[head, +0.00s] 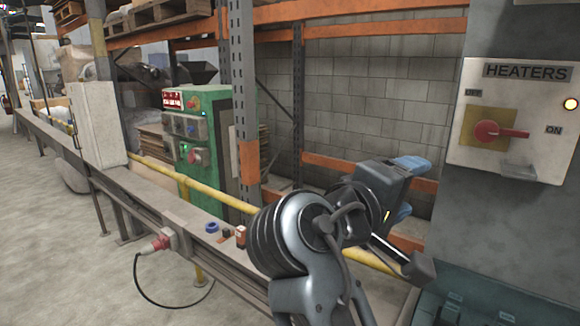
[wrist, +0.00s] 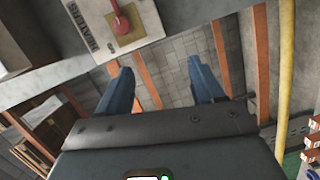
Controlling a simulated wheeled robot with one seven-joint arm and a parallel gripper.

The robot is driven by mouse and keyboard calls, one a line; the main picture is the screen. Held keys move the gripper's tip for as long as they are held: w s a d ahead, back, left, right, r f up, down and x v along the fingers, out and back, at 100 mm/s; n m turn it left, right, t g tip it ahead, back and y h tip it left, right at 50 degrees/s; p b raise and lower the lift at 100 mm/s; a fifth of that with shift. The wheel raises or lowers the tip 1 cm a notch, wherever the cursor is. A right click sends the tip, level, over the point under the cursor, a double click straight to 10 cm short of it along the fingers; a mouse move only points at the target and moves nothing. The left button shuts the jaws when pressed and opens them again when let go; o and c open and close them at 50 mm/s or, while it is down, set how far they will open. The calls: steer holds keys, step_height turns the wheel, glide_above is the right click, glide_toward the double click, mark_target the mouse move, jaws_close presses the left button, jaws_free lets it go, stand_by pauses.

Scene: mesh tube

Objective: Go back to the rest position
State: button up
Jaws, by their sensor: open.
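My gripper (head: 412,188) is raised in the middle right of the head view, in front of the rack and left of the HEATERS panel (head: 512,155). Its two blue fingers stand apart with nothing between them. In the wrist view the open fingers (wrist: 159,66) point towards the block wall and orange beams. The panel has a red rotary handle (head: 500,132) on a yellow plate. The handle lies level, pointing right towards ON, and a lamp (head: 570,104) beside it is lit. The panel also shows at the top of the wrist view (wrist: 105,30), apart from the fingers.
A long grey rail (head: 75,155) with a yellow pipe (head: 218,193) runs below my arm. A red plug (head: 155,245) with a black cable sits on it. A green control cabinet (head: 215,135) and an orange-beamed rack (head: 385,30) stand behind. The floor at left is clear.

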steer(key=s+d+f+n+t+y, duration=0.1)
steer(key=s+f+n+y, duration=0.15)
steer(key=f, duration=0.65)
steer(key=s+d+f+n+t+y, duration=0.1)
steer(key=s+d+f+t+y, duration=0.15)
steer(key=f, duration=0.65)
steer(key=s+f+y, duration=0.5)
steer(key=s+f, duration=0.4)
steer(key=f, duration=0.1)
steer(key=s+f+m+y, duration=0.2)
steer(key=s+m+y, duration=0.15)
steer(key=s, duration=1.15)
steer(key=s+d+r+m, duration=0.2)
steer(key=s+r+m, duration=0.3)
steer(key=s, duration=0.8)
steer(key=shift+s+r+m, duration=0.2)
steer(key=shift+r+m, duration=0.2)
steer(key=shift+r, duration=0.8)
steer(key=shift+t, duration=0.25)
